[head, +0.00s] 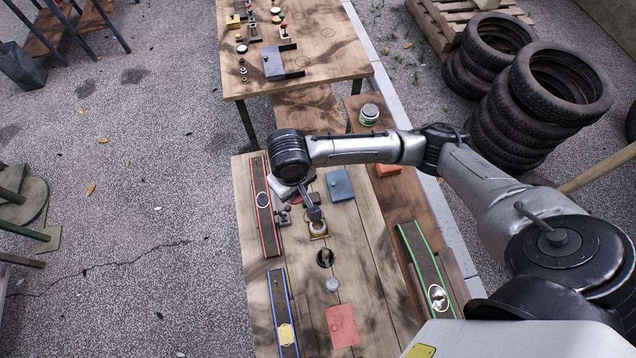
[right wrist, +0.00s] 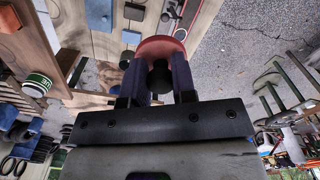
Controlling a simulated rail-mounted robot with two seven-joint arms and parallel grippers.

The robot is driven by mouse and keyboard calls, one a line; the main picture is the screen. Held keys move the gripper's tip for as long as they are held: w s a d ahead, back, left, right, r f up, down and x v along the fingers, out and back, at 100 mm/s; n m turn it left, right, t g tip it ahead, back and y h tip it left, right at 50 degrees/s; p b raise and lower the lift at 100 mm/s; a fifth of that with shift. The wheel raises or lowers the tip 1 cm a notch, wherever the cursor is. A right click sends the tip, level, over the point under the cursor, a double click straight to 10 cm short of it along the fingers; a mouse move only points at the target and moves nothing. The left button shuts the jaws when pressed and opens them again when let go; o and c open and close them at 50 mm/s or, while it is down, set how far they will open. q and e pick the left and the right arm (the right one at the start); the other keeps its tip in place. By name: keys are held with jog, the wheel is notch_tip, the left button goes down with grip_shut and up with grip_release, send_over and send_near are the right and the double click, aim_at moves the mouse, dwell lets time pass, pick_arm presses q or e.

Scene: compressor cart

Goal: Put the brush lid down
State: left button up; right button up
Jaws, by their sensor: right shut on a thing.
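My right gripper (right wrist: 158,84) is shut on a dark round knob in the right wrist view. A reddish-brown disc (right wrist: 160,45) shows just beyond the fingertips, and knob and disc look like the brush lid. In the head view my right arm reaches in from the right, and its hand is over the upper middle of the near wooden table (head: 245,185). The lid cannot be made out clearly there. A round hole (head: 324,258) with something upright in it lies below the hand in the picture. My left gripper is not in view.
A brown block with a pale ring (head: 318,228) is close to the hand. A blue box (head: 339,186), a grey cylinder (head: 332,284) and a red pad (head: 341,325) are nearby. Red-edged (head: 265,205), blue-edged (head: 283,310) and green-edged (head: 425,265) strips line the sides.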

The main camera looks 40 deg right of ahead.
jog(key=s+d+f+m, duration=0.1)
jog(key=s+d+f, duration=0.3)
jog(key=f, duration=0.4)
jog(key=s+d+f+b, duration=0.1)
jog(key=s+d+f, duration=0.25)
jog(key=f, duration=0.35)
jog(key=s+d+f+m, duration=0.1)
jog(key=s+d+f, duration=0.2)
jog(key=s+f, duration=0.35)
jog(key=shift+w+a+f+b, duration=0.1)
jog(key=shift+w+a+f, duration=0.75)
jog(key=shift+w+f, duration=1.15)
jog(key=shift+w+a+f+b, duration=0.15)
jog(key=shift+w+a+f, duration=0.65)
jog(key=shift+w+f, duration=1.2)
jog(key=shift+w+a+f+b, duration=0.1)
jog(key=shift+w+a+f, duration=0.75)
jog(key=shift+w+f, duration=1.15)
jog(key=shift+s+f, duration=0.1)
jog(key=shift+f, duration=0.15)
jog(key=o, duration=0.9)
